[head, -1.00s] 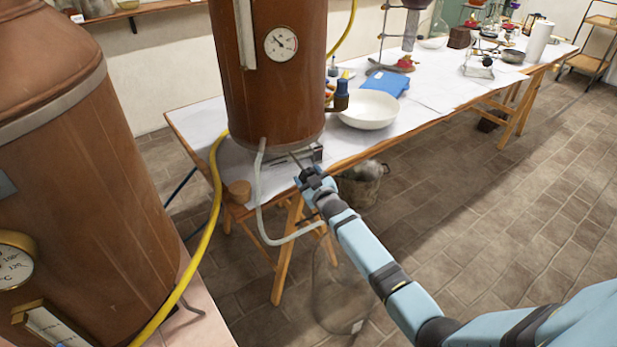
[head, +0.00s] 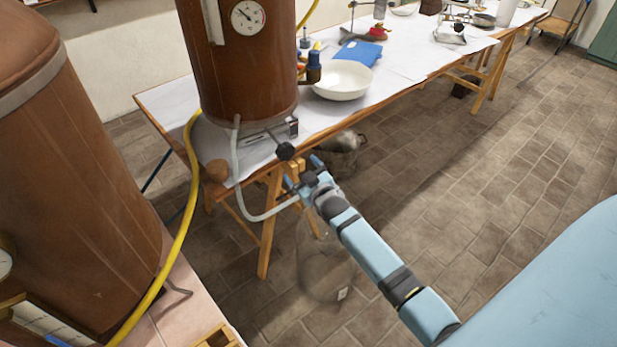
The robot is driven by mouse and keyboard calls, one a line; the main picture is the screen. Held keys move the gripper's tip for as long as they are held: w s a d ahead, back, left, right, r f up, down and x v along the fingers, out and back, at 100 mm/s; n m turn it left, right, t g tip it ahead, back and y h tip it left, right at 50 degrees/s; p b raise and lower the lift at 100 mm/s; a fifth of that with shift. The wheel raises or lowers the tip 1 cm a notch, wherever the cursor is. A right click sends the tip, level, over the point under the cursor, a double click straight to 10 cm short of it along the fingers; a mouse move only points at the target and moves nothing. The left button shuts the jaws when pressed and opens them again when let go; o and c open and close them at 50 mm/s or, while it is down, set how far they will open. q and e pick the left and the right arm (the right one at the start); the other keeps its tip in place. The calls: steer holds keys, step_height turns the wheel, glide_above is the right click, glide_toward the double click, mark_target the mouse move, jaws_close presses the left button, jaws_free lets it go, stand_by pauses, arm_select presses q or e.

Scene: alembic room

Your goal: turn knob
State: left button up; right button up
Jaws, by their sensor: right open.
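A black round knob (head: 286,151) sticks out on a thin stem from under the copper-brown vessel (head: 243,75), near the table's front edge. My right gripper (head: 302,171) comes from the lower right. It is open and empty, its two blue-tipped fingers spread apart, just below and to the right of the knob. A small gap shows between the fingertips and the knob. Which way the knob is turned cannot be told. My left gripper is not in view.
A pale hose (head: 238,180) hangs left of my right gripper, and a yellow hose (head: 190,200) runs further left. A white bowl (head: 341,82) stands on the table (head: 400,65). A glass vessel (head: 325,265) stands below my arm. Open tiled floor lies right.

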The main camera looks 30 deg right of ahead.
steer(key=s, duration=0.3)
steer(key=shift+s+a, duration=0.1)
steer(key=shift+s, duration=0.25)
stand_by(0.3)
